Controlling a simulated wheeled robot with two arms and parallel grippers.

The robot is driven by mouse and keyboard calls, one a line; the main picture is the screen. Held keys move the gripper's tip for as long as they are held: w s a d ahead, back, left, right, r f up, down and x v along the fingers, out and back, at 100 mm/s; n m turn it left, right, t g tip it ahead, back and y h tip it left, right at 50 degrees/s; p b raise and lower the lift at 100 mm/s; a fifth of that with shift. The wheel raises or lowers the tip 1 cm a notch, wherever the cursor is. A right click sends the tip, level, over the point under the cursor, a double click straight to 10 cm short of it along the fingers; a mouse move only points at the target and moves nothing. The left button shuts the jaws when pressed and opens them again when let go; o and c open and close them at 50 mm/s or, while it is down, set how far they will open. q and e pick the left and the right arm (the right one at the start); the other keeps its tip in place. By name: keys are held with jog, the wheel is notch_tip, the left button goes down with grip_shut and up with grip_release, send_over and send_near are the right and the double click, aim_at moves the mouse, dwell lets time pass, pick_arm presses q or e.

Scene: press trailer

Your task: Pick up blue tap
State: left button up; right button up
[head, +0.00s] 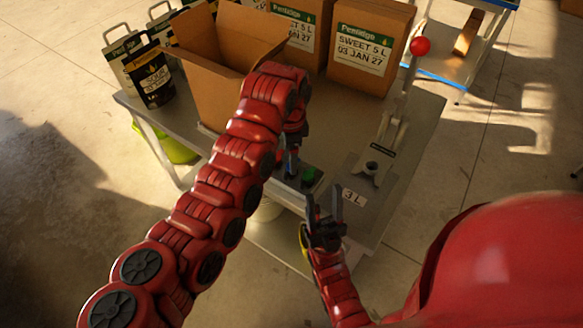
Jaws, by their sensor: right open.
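A small patch of blue (292,168), which may be the blue tap, shows at the near edge of the metal table, beside a small green piece (309,176). It is mostly hidden by my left gripper (290,158), which points down over it from the bent red arm. I cannot tell whether the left fingers touch it or are closed. My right gripper (324,198) is open and empty, with its dark fingers pointing up near the table's front edge, right of and below the green piece.
A lever press (378,162) with a red ball knob (420,46) stands at the table's right, by a "3 L" label (354,196). An open carton (216,95), closed "SWEET 5 L" boxes (368,50) and a dark "SOUR" bag (152,78) occupy the back and left.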

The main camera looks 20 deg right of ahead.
pick_arm(q)
jog(key=shift+f, duration=0.65)
jog(key=shift+f+p, duration=0.25)
jog(key=shift+p, duration=0.25)
jog(key=f, duration=0.1)
jog(key=f+p, duration=0.2)
jog(key=f, duration=0.1)
jog(key=shift+d, duration=0.35)
jog(key=shift+w+f, duration=0.1)
jog(key=shift+f, duration=0.2)
grip_shut()
